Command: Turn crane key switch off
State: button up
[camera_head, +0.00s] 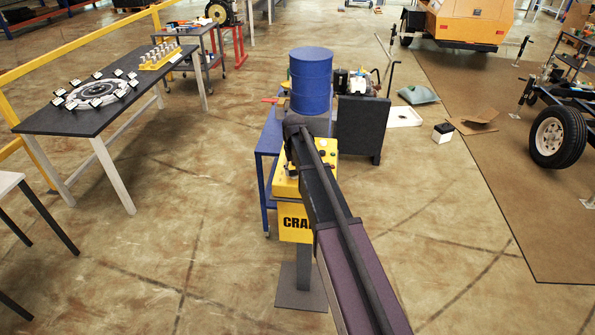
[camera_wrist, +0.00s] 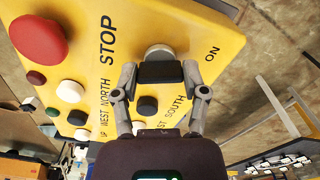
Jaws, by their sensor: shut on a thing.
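The yellow crane control panel fills much of the wrist view (camera_wrist: 215,30). Its lower part also shows in the head view (camera_head: 294,224), beneath my arm. The crane key switch has a silver collar (camera_wrist: 157,49) and a black key head (camera_wrist: 160,73). "ON" is printed to its right. My gripper (camera_wrist: 160,71) is closed on the black key head, with one finger on each side. No "OFF" label shows in the wrist view. In the head view my arm hides the key and my gripper.
A red STOP button (camera_wrist: 38,38) and several smaller buttons are on the panel beside the key. A blue barrel (camera_head: 311,82) stands behind the panel. A black table (camera_head: 50,119) is at left, with open floor between it and the panel.

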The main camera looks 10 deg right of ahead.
jog(key=shift+s+n, duration=0.2)
jog(key=shift+n, duration=0.7)
jog(key=o, duration=1.2)
jog(key=shift+r, duration=0.15)
jog(key=shift+c, duration=0.2)
jog(key=shift+w, duration=0.1)
jog(key=s+d+m, duration=0.1)
jog(key=s+m, duration=0.1)
jog(key=s, duration=2.6)
jog(key=shift+s+f, duration=0.2)
jog(key=shift+s, duration=0.1)
